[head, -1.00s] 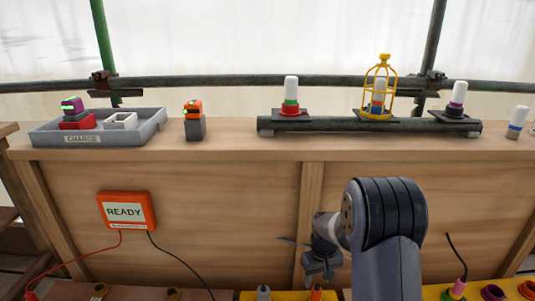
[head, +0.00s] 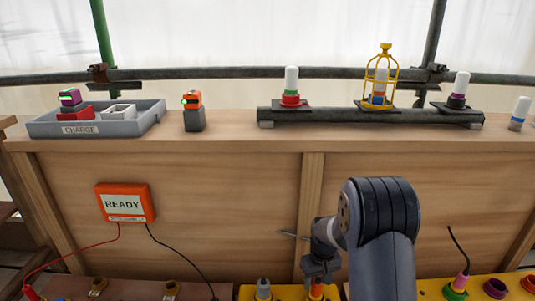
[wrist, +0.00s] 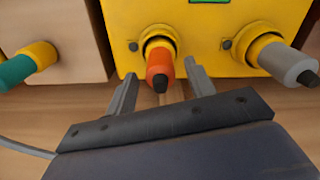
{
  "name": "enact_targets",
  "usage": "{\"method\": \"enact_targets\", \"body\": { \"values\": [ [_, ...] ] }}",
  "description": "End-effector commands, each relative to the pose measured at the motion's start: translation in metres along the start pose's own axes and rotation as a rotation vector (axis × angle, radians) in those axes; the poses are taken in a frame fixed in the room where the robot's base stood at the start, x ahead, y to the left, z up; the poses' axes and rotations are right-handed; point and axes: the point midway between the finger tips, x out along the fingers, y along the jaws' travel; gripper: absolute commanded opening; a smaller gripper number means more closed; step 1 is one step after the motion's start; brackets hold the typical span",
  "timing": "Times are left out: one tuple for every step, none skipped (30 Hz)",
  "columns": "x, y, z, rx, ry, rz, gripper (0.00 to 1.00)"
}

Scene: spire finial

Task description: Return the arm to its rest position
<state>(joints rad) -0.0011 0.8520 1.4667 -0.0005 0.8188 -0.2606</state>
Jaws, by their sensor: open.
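My gripper (head: 320,278) hangs low in front of the wooden bench, with my arm bent above it to the right. In the wrist view its two fingers (wrist: 161,84) stand apart and are open. An orange plug (wrist: 160,68) in a yellow socket panel (wrist: 205,25) shows between and beyond the fingers; I cannot tell whether they touch it. In the head view the orange plug (head: 316,291) is just below the gripper.
A grey plug (wrist: 287,62) and a teal plug (wrist: 18,70) flank it. The bench top holds a charge tray (head: 65,130), an orange-topped tool (head: 193,122) and a dark rail (head: 340,116) with white-capped lamps, one under a yellow cage (head: 386,52). A READY box (head: 124,217) hangs on the bench front.

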Motion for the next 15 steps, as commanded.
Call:
{"method": "enact_targets", "body": {
  "values": [
    [-0.017,0.000,0.000,0.000,-0.001,0.000,0.52],
    [-0.023,0.000,0.000,0.000,-0.001,0.000,0.52],
    [-0.031,0.000,0.000,0.000,0.000,0.000,0.52],
    [-0.037,0.000,0.000,0.000,-0.001,0.000,0.52],
    [-0.043,0.000,0.000,0.000,-0.001,0.000,0.52],
    [-0.051,0.000,0.000,0.000,-0.001,0.000,0.52],
    [-0.057,0.000,0.000,0.000,0.000,0.000,0.52],
    [-0.063,0.000,0.000,0.000,0.000,0.000,0.52],
    [-0.071,0.000,0.000,0.000,-0.001,0.000,0.52],
    [-0.077,0.000,0.000,0.000,-0.001,0.000,0.52],
    [-0.081,0.000,0.000,0.000,-0.001,0.000,0.52],
    [-0.081,-0.001,0.002,0.004,-0.005,-0.001,0.52],
    [-0.081,-0.001,0.003,0.007,-0.006,-0.002,0.52],
    [-0.082,-0.001,0.003,0.009,-0.007,-0.002,0.52],
    [-0.084,-0.001,0.004,0.013,-0.006,-0.002,0.52]
  ]
}}
